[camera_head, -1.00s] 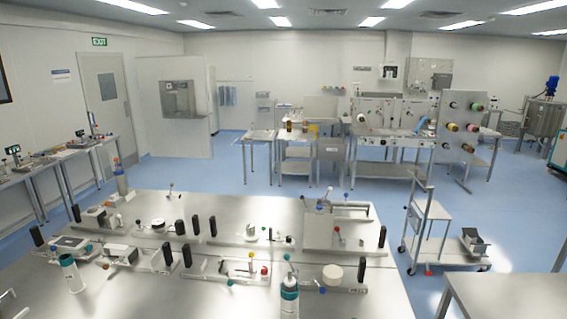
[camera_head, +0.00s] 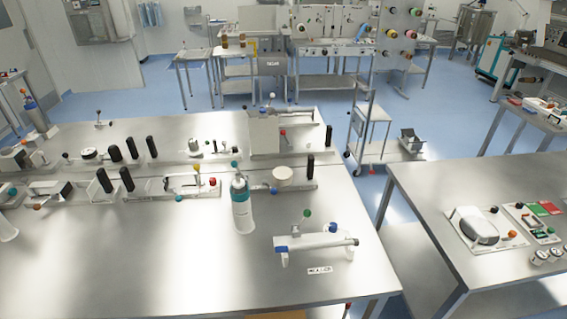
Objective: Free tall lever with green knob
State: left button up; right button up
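A green knob (camera_head: 307,213) tops a short, slightly tilted lever on a white bar fixture (camera_head: 322,241). The fixture has blue parts at its left end and a blue knob (camera_head: 333,227) near its right. It stands on the steel table (camera_head: 190,265), near the right front corner. Neither of my grippers is in view.
Several fixtures with black handles, such as a long rail (camera_head: 205,184), line the table's left and middle. A boxy fixture (camera_head: 265,133) stands at the back. A second steel table (camera_head: 430,190) stands right, with a gap between. A cart (camera_head: 370,132) stands behind. The front tabletop is mostly clear.

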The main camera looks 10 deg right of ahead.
aim_at(307, 213)
jog(key=z, duration=0.05)
jog(key=k, duration=0.5)
jog(key=u, duration=1.75)
jog(key=i, duration=1.1)
jog(key=z, duration=2.6)
